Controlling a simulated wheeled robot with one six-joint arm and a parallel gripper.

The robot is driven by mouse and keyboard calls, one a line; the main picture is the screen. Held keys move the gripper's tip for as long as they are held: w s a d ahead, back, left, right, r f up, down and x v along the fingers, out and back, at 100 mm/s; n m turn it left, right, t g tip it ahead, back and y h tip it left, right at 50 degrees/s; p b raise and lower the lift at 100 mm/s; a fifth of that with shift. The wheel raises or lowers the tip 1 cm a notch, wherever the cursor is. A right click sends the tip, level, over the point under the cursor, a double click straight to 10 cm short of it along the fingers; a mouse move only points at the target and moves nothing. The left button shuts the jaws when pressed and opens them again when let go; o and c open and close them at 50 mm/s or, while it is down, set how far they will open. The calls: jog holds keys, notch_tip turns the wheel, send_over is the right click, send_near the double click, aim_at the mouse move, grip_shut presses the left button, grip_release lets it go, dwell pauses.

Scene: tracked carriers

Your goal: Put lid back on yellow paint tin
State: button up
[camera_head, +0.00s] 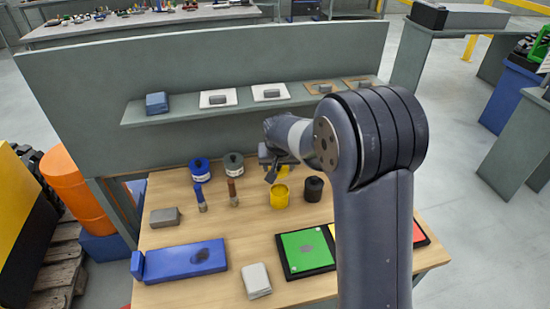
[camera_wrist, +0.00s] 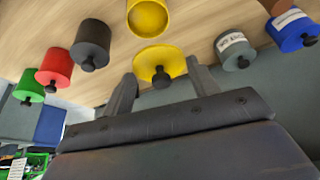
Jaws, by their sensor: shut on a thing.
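The yellow paint tin (camera_head: 280,197) stands upright on the wooden table with its top uncovered. Its open mouth also shows at the top of the wrist view (camera_wrist: 148,18). My gripper (camera_head: 274,171) is above the tin, slightly behind it in the head view. It is shut on the yellow lid (camera_wrist: 160,58), with one finger at each side of the rim. The lid has a dark knob facing up and looks roughly level. In the head view the lid (camera_head: 284,171) is partly hidden by my gripper. The lid is apart from the tin.
A black tin (camera_head: 314,189), grey tin (camera_head: 233,165) and blue tin (camera_head: 200,170) stand nearby. Red (camera_wrist: 54,68) and green (camera_wrist: 30,86) tins show in the wrist view. Two brushes (camera_head: 234,193) are left of the yellow tin. A shelf (camera_head: 190,112) runs behind. A green panel (camera_head: 304,250) lies in front.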

jog(key=shift+s+d, duration=0.15)
jog(key=shift+s, duration=0.6)
jog(key=shift+f+b, duration=2.2)
jog(key=shift+f, duration=0.9)
jog(key=shift+f+b, duration=0.15)
jog(key=shift+b, duration=0.55)
jog(key=o, duration=1.4)
jog(key=shift+o, duration=0.2)
